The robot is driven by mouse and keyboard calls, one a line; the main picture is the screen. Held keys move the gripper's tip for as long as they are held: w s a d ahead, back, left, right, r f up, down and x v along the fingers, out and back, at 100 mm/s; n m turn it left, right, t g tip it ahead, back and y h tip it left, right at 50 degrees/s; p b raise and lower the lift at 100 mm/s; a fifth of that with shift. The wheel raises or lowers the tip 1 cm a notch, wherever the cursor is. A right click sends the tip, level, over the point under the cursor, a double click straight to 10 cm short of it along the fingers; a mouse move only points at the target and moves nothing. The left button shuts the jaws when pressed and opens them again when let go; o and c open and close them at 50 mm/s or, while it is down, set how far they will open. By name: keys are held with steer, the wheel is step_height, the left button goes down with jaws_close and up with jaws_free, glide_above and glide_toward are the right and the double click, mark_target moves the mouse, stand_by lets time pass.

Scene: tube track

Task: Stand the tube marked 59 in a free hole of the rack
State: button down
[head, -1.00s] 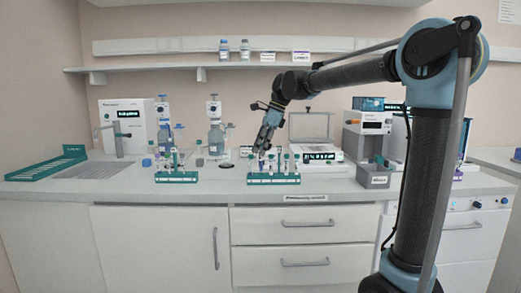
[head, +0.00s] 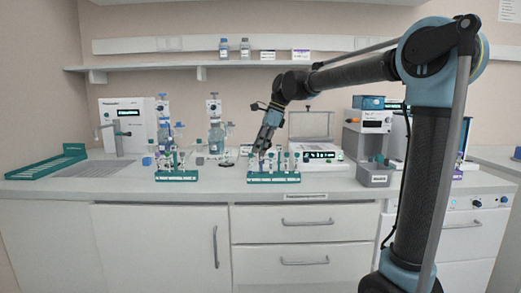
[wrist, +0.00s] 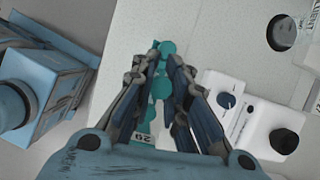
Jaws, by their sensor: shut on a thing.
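My gripper (head: 259,149) is low over the left part of the right-hand green rack (head: 274,180), which holds several tubes. In the wrist view my gripper (wrist: 163,72) is shut on a teal-capped tube (wrist: 161,88) lying between its fingers. A white label with dark digits (wrist: 121,137) shows below the fingers; I cannot read it surely as 59. The tube's lower end is hidden, and I cannot tell whether it is inside a hole. A second green rack (head: 176,177) with tubes stands further left.
A white instrument with an open lid (head: 318,152) and a grey machine (head: 372,150) are at the right. A green tray (head: 45,165) lies far left. Bare counter shows between the two racks.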

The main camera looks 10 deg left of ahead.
steer(key=shift+f, duration=0.4)
steer(key=shift+r, duration=0.2)
steer(key=shift+r, duration=0.6)
steer(key=c, duration=1.5)
jaws_free()
steer(key=v, duration=1.2)
steer(key=shift+w, duration=0.1)
